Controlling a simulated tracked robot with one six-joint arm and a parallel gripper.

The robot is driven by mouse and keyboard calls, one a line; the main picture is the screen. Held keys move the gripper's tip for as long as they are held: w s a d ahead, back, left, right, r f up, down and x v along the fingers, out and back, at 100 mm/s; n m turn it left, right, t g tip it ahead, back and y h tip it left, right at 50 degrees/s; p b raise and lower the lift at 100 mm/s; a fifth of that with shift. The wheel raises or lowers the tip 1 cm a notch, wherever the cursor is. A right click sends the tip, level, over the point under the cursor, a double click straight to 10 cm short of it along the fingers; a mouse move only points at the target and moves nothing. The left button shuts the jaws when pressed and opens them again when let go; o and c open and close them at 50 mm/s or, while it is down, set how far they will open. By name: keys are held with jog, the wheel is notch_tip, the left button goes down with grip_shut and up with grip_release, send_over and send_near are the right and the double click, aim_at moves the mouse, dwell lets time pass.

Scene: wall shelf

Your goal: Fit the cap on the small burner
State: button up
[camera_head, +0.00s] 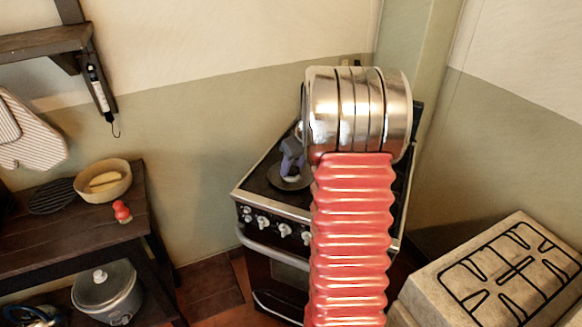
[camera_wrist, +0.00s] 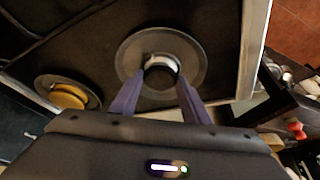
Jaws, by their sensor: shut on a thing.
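My gripper (camera_wrist: 162,78) points down with its two purple fingers on either side of a small round piece with a dark top and a pale, shiny rim (camera_wrist: 160,64), apparently the cap. It is shut on this piece. The piece shows over the middle of a round grey burner dish (camera_wrist: 195,52); whether it is seated or slightly above cannot be told. In the head view my gripper (camera_head: 291,160) is low over the same dish (camera_head: 283,184) at the left of the stove top, partly hidden by my arm.
A second burner dish (camera_wrist: 42,86) with a brass-coloured round centre (camera_wrist: 68,96) lies left in the wrist view. The stove (camera_head: 262,207) has knobs along its front. A table (camera_head: 60,228) with a wooden bowl (camera_head: 112,190) stands left; a pale box with a black grate (camera_head: 515,270) stands right.

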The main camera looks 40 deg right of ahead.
jog(key=o, duration=1.1)
jog(key=shift+o, duration=0.3)
jog(key=o, duration=0.3)
jog(key=shift+s+r, duration=0.1)
jog(key=shift+r, duration=0.05)
jog(key=shift+r, duration=3.35)
jog(key=shift+m, duration=0.3)
